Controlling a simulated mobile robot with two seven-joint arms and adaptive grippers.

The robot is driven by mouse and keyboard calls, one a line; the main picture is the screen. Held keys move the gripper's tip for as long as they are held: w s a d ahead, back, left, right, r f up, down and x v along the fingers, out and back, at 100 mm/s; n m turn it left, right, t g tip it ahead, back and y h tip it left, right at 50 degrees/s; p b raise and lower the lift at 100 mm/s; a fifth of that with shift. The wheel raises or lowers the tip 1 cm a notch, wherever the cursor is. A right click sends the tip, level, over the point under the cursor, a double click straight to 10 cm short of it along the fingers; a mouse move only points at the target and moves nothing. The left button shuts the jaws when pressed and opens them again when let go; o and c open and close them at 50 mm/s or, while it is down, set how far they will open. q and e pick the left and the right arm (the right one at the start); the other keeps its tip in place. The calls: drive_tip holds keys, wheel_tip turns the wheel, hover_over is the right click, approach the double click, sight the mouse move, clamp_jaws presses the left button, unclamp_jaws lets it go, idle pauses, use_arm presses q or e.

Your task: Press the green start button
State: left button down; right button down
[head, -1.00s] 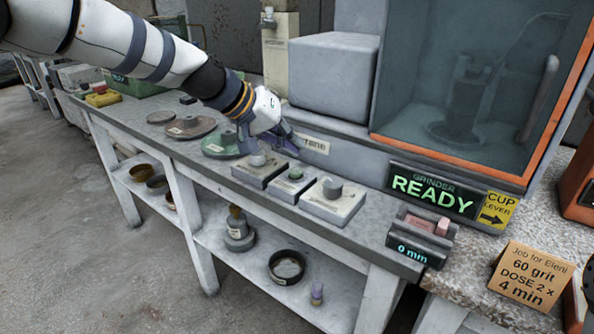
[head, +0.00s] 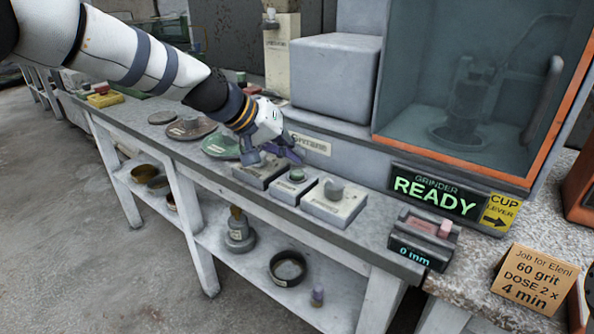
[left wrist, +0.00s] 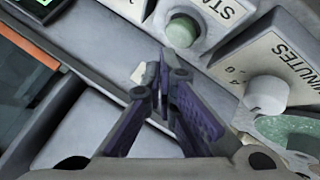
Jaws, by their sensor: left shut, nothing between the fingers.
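The green start button (head: 297,174) sits on the middle of three pale control boxes on the bench. It also shows in the left wrist view (left wrist: 182,30), beside lettering that is partly cut off. My left gripper (head: 291,155) has purple fingers and is just behind the button in the head view, over the back of the boxes. In the left wrist view the shut, empty fingertips (left wrist: 160,78) are below and left of the button, with a visible gap in the picture. Their height over the box is hard to tell. My right gripper is not in view.
The minutes box has a pale knob (left wrist: 267,95) close to the fingers. Another knob box (head: 333,200) stands right of the button. The grinder display (head: 436,190) reads READY. The cabinet and grey block (head: 334,70) rise behind; a small 0 mm unit (head: 422,240) is at right.

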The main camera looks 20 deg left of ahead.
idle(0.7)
use_arm(q)
drive_tip(key=shift+f, duration=0.45)
